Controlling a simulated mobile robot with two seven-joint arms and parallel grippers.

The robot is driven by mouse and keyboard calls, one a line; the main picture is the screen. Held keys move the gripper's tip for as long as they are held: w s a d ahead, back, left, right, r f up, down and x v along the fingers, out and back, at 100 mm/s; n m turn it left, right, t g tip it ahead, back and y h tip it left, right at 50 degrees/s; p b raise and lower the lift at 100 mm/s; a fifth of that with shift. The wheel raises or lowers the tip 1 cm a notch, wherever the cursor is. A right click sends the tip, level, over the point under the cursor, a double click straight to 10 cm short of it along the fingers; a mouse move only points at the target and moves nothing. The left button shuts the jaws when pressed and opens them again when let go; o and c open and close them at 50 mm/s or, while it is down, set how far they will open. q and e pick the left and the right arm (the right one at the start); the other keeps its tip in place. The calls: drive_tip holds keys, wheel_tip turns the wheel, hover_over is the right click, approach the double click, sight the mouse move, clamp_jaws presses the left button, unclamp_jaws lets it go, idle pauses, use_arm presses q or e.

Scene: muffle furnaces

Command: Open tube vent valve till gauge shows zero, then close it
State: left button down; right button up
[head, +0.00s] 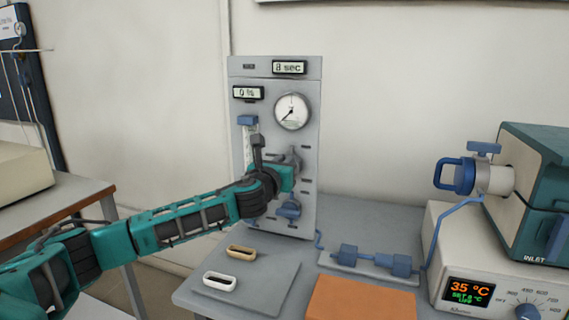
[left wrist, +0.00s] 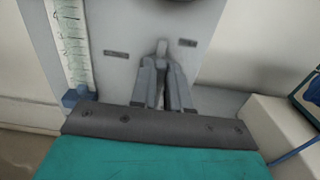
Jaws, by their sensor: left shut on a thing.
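A grey upright panel (head: 236,150) stands on the bench and carries a round white gauge (head: 292,111). The gauge's dark needle points down and left; its numbers are too small to read. My left gripper (head: 292,166) is in front of the panel below the gauge. In the left wrist view the fingers (left wrist: 163,82) are closed around a small grey valve handle (left wrist: 162,47), whose tip shows between them. The arm partly hides this valve in the head view, and I cannot read its label. A blue valve (head: 289,209) sits lower on the panel. My right gripper is out of view.
The panel's displays read "8 sec" (head: 289,67) and about "0 ls" (head: 248,93). A furnace (head: 465,270) showing 35 °C stands right, joined by blue tubing. A grey mat (head: 262,287) with two oval rings and an orange pad (head: 360,303) lie in front.

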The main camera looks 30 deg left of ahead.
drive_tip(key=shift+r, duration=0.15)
use_arm(q)
drive_tip(key=shift+s+a+f+n+p, duration=0.1)
drive_tip(key=shift+a+f+n+p, duration=0.35)
drive_tip(key=shift+n, duration=2.5)
drive_tip(key=shift+s+a+f+n+p, duration=0.1)
drive_tip(key=shift+a+f+n+p, duration=0.4)
drive_tip(key=shift+n, duration=2.5)
drive_tip(key=shift+s+a+f+n+p, duration=0.1)
drive_tip(key=shift+a+f+n+p, duration=0.4)
drive_tip(key=shift+n, duration=2.45)
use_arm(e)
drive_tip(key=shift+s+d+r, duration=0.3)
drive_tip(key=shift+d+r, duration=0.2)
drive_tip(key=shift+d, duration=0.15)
use_arm(q)
drive_tip(key=shift+d+r, duration=0.15)
drive_tip(key=c, duration=1.1)
unclamp_jaws()
drive_tip(key=shift+s, duration=0.1)
